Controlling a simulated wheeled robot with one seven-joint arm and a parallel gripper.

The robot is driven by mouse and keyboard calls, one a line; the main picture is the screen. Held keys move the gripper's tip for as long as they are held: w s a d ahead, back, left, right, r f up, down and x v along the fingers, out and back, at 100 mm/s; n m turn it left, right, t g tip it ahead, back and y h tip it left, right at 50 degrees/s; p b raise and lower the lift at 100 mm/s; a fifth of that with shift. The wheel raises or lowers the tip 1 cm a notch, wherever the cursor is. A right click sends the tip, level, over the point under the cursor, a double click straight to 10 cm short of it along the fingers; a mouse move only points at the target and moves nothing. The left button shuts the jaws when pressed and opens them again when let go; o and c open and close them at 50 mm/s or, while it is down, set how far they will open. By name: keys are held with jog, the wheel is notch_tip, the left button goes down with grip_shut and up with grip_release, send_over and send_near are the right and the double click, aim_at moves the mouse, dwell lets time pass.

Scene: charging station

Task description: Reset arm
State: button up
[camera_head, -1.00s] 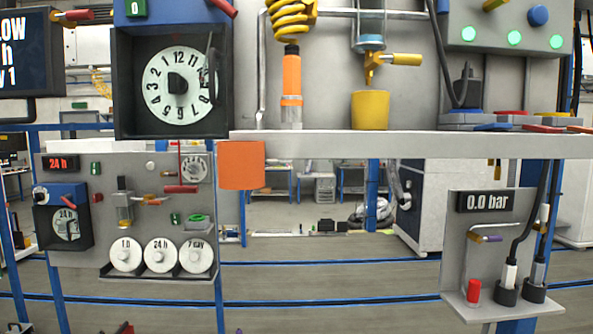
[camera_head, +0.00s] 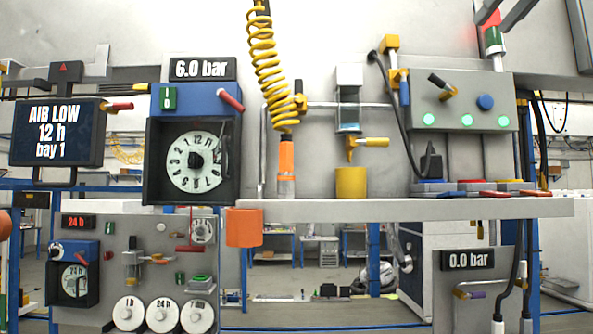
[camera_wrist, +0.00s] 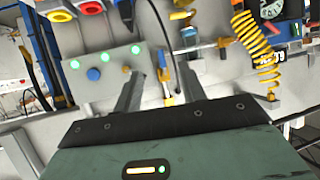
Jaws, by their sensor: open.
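My gripper (camera_wrist: 160,72) shows in the wrist view with its two fingers apart and nothing between them. The view is tilted, and the charging station's wall panel lies beyond the fingertips. The grey box with green lights (camera_wrist: 105,68) is to the left of the fingers, and the yellow coiled hose (camera_wrist: 252,42) is to the right. Neither is held. In the head view I cannot clearly make out the gripper; dark grey parts reach in at the top right corner, and I cannot tell what they are.
A pale shelf (camera_head: 400,208) crosses the station, carrying an orange cylinder (camera_head: 286,158), a yellow cup (camera_head: 351,183) and colored blocks. The dial box (camera_head: 194,165) stands left, beside the "AIR LOW" screen (camera_head: 55,132). A lower panel (camera_head: 125,235) holds white discs. A "0.0 bar" display (camera_head: 467,260) is lower right.

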jog(key=w+a+f+g+y+b, duration=0.15)
jog(key=a+f, duration=0.35)
jog(key=f, duration=0.5)
jog(key=w+a+f+n+g+b, duration=0.1)
jog(key=w+a+f+g+b, duration=0.2)
jog(key=f, duration=0.7)
jog(key=w+a+f+g+b, duration=0.1)
jog(key=w+a+f, duration=0.1)
jog(key=a+f, duration=0.6)
jog(key=s+a+f+n+g+b, duration=0.1)
jog(key=s+a+f, duration=0.1)
jog(key=f, duration=0.6)
jog(key=s+a+f+g+b, duration=0.1)
jog(key=s+f, duration=0.1)
jog(key=f, duration=0.6)
jog(key=s+a+f+n+g+b, duration=0.1)
jog(key=s+a+f, duration=0.15)
jog(key=f, duration=0.55)
jog(key=s+d+f+n+g+h+b, duration=0.1)
jog(key=s+f+g+h+b, duration=0.1)
jog(key=s+f, duration=0.7)
jog(key=s+d+f+n+g+h+b, duration=0.1)
jog(key=s+d+f+g+b, duration=0.1)
jog(key=s+f, duration=0.8)
notch_tip(320, 180, down, 6)
jog(key=shift+s+f+h+b, duration=0.15)
jog(key=shift+s+h+b, duration=0.1)
jog(key=shift+h+b, duration=0.1)
